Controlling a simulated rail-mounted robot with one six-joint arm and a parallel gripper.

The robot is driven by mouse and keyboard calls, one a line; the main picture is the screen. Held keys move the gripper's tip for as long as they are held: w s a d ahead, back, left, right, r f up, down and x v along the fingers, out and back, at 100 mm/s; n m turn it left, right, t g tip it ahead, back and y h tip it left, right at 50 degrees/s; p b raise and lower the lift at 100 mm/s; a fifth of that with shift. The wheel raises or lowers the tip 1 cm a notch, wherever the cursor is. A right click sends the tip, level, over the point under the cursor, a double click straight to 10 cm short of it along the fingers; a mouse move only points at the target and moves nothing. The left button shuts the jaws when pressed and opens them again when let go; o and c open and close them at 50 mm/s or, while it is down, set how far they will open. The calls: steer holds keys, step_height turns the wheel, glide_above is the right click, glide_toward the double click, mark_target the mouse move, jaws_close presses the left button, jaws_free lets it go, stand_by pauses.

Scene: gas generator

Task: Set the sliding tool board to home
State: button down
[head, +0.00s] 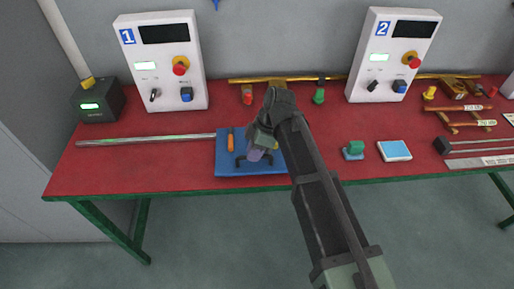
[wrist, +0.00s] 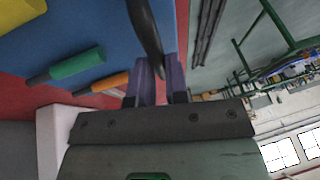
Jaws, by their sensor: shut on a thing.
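The sliding tool board (head: 225,165) is a blue panel at the middle of the red table's front part. It also shows in the wrist view (wrist: 95,22). It bears an orange-handled tool (head: 230,142), also in the wrist view (wrist: 110,83), and a green-handled tool (wrist: 75,64). A black curved handle (wrist: 143,22) runs along the board's edge. My gripper (head: 255,155) is over the board's front part, its purple fingers (wrist: 156,75) shut on the black handle. My arm hides the board's right part in the head view.
A silver rail (head: 145,139) runs left from the board across clear red table (head: 110,165). Panels 1 (head: 163,65) and 2 (head: 393,60) stand behind. Right of my arm are a small green block (head: 356,147) and a blue-white box (head: 394,151).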

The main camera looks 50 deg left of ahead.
steer(key=shift+w+d, duration=0.1)
stand_by(0.3)
steer(key=c, duration=1.1)
jaws_free()
steer(key=shift+w+d, duration=0.1)
steer(key=shift+w, duration=0.05)
steer(key=p+v, duration=0.9)
steer(key=v, duration=0.1)
steer(key=shift+w+r+p, duration=0.1)
steer(key=shift+r+p, duration=0.3)
